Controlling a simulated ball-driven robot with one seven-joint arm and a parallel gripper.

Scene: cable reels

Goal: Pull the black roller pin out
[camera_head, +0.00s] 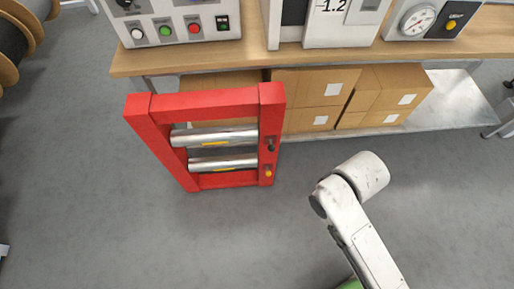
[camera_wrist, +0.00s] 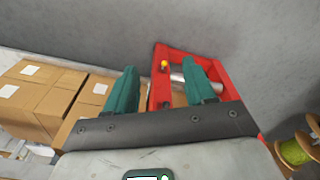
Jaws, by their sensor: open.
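A red frame (camera_head: 208,100) stands on the floor in the head view, with two metal rollers (camera_head: 215,136) across it. The black roller pin (camera_head: 271,144) sits at its right post, level with the upper roller. A yellow pin (camera_head: 268,172) sits below it on the same post. In the wrist view, the red frame (camera_wrist: 222,75) is beyond my gripper (camera_wrist: 160,70), whose two green fingers are apart with nothing between them. The yellow pin (camera_wrist: 164,65) shows between the fingertips, farther off. My gripper is outside the head view.
A wooden bench (camera_head: 180,58) with control boxes runs behind the frame. Cardboard boxes (camera_head: 310,92) stand on the shelf under it, and at the left in the wrist view (camera_wrist: 45,95). A green cable reel (camera_wrist: 296,151) is at the lower right there. Floor in front is clear.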

